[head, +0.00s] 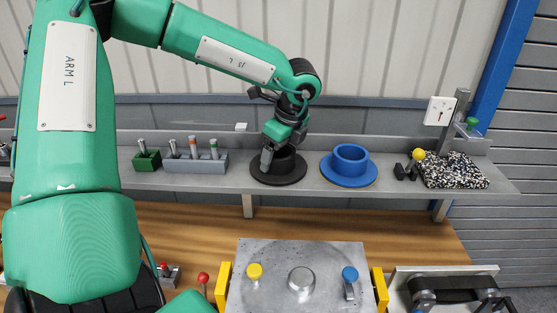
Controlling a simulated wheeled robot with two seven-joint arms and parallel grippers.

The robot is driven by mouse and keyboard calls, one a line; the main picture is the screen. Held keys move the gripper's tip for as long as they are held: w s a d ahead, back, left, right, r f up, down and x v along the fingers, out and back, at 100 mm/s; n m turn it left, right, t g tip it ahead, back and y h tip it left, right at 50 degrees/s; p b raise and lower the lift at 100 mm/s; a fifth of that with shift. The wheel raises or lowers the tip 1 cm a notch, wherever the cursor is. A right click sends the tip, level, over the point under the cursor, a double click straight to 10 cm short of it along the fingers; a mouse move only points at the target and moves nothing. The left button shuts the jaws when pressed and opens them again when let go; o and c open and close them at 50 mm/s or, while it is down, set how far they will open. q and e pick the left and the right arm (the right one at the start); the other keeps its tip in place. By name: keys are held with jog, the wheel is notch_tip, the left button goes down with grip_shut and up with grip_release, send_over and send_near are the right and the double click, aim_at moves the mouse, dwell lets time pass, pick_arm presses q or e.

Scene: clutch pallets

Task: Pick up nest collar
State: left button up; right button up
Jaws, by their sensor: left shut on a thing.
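A black flanged collar (279,173) sits on the grey shelf. A blue flanged collar (350,168) of similar shape stands to its right, apart from it. The frame does not show which of the two is called the nest collar. My left gripper (268,159) reaches down from above and is shut on the black collar, at the left side of its raised ring. The gripper and wrist hide part of the ring. My right gripper is not in view.
The shelf (228,183) also carries a green block (147,162), a grey peg holder (195,163) and a speckled pad (453,171). A metal plate (300,250) with yellow and blue knobs lies below. The wall stands close behind the shelf.

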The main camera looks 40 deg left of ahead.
pick_arm(q)
jog(key=shift+r, duration=0.2)
jog(key=shift+w+r+b, duration=0.1)
jog(key=shift+r+b, duration=0.3)
jog(key=shift+r, duration=0.2)
notch_tip(320, 180, up, 19)
jog(key=b, duration=0.4)
jog(key=shift+f, duration=0.2)
